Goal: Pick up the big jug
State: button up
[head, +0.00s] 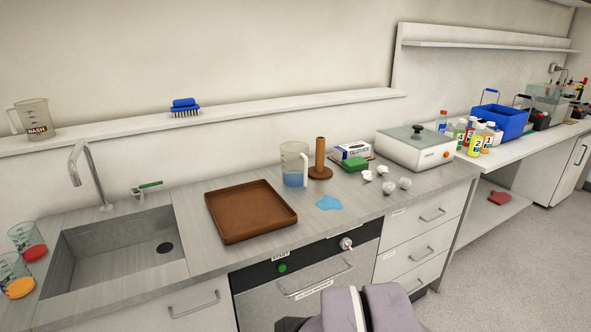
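A clear jug (294,164) with a handle on its right side and blue liquid in its lower part stands upright on the counter, right of the brown tray. Another clear jug (33,118), labelled WASH, stands on the wall shelf at the far left, its handle to the left. Two vessels with measuring marks stand left of the sink, one with red liquid (28,241) and one with orange liquid (15,275). I cannot tell for certain which is the big jug. Only pale grey parts of my arm show at the bottom edge; my gripper is not visible.
A brown tray (251,237), a blue puddle (329,202), a brown upright holder (320,160) and several crumpled white pieces lie around the blue-liquid jug. A green sponge (354,164), glove box (353,151) and white device (417,150) are to the right. The sink (118,245) is left.

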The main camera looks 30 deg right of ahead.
aim_at(294, 155)
jog(key=i+l+z, duration=0.25)
jog(key=i, duration=0.2)
jog(key=i+l+z, duration=0.25)
jog(key=i, duration=0.25)
jog(key=i+z, duration=0.25)
jog(key=i, duration=0.25)
